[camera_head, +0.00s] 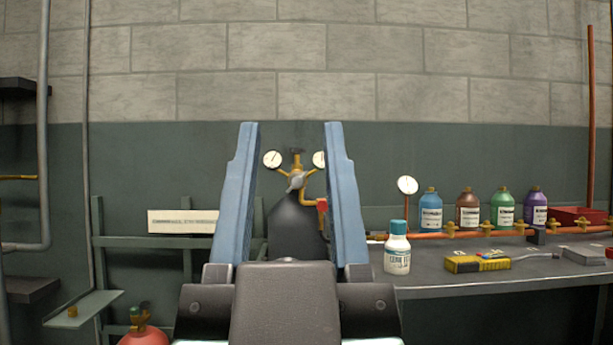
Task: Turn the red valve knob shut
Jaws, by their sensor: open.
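My gripper (291,126) is open, with its two blue fingers pointing up and wide apart, and nothing is held between them. Between the fingers, farther back, stands a dark gas cylinder (294,232) with brass fittings (298,165) and two round white gauges on top. A small red part (322,207), which looks like the red valve knob, sits on the brass pipe at the cylinder's right side. It is close to the inner edge of the right finger in the picture. The cylinder's lower part is hidden by my gripper.
A grey bench (455,283) on the right holds a white bottle (397,252), a yellow tool (478,263) and several coloured bottles behind a copper pipe (430,236). A gauge (407,185) stands above the pipe. A red cylinder (145,336) is low on the left, by a green rack (140,242).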

